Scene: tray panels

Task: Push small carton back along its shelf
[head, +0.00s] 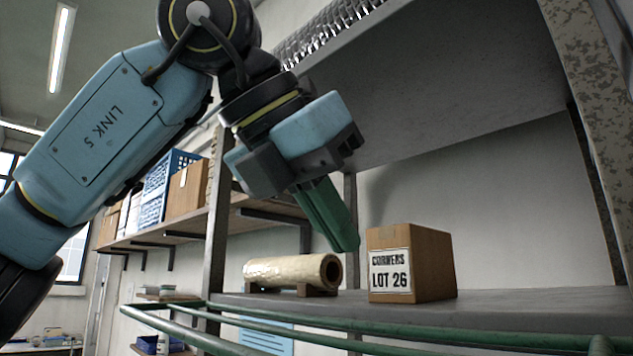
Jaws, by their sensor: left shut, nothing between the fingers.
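The small carton (430,262) is a brown box with a white label reading "CORNERS LOT 26". It stands upright on the grey shelf (520,308), a little back from the front edge. My left gripper (347,243) comes in from the upper left with its green fingers shut and empty. Its fingertips point down and to the right, just left of the carton's upper left edge. I cannot tell whether they touch it. My right gripper is not in view.
A cream roll (290,270) lies on a wooden cradle left of the carton. Green rails (270,325) run in front of the shelf. A grey board (450,85) hangs overhead, and a speckled post (597,110) stands at right. The shelf right of the carton is clear.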

